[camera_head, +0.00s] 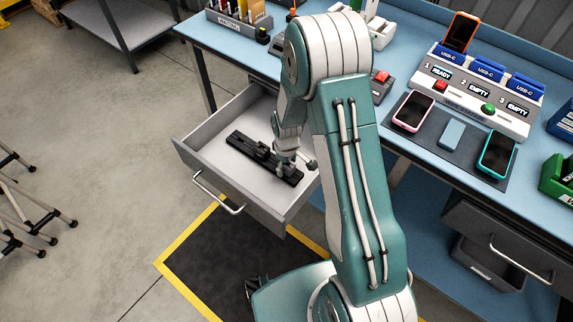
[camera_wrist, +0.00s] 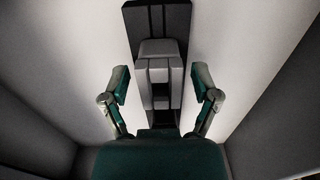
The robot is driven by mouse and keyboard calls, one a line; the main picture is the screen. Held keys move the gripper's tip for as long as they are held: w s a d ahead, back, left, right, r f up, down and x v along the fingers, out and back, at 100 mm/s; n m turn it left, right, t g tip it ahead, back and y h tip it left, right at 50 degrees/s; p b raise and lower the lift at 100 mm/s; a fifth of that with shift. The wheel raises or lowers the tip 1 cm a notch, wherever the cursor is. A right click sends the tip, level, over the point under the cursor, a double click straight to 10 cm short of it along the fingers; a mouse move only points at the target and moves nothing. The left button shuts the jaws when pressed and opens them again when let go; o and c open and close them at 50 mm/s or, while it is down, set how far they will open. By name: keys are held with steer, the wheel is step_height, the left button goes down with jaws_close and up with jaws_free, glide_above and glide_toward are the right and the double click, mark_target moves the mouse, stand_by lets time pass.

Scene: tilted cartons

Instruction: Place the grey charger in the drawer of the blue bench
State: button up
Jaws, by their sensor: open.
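The drawer (camera_head: 207,165) of the blue bench (camera_head: 232,37) is pulled open. A long black holder (camera_head: 240,141) lies on its floor. In the wrist view, a grey block (camera_wrist: 158,50), which looks like the grey charger, sits on the black holder (camera_wrist: 143,17). My gripper (camera_head: 284,160) reaches down into the drawer over the holder. In the wrist view my gripper (camera_wrist: 160,84) is open, with one finger on each side of the grey block and a visible gap at both sides. My arm hides part of the drawer's right side in the head view.
On the bench stand a charging station (camera_head: 470,90) with an orange phone (camera_head: 460,32), and a dark mat with a pink phone (camera_head: 413,111), a small blue block (camera_head: 451,134) and a teal phone (camera_head: 497,153). The drawer walls stand close around my gripper. A folded stand (camera_head: 30,205) is at left.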

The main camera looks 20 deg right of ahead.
step_height(320, 180, up, 13)
step_height(320, 180, up, 8)
steer(key=m+t, duration=0.1)
glide_above(290, 170)
steer(key=s+r+m+t, duration=0.4)
steer(key=s+r+m, duration=0.2)
steer(key=s+r, duration=0.8)
steer(key=s, duration=0.4)
steer(key=shift+s+r+t, duration=0.3)
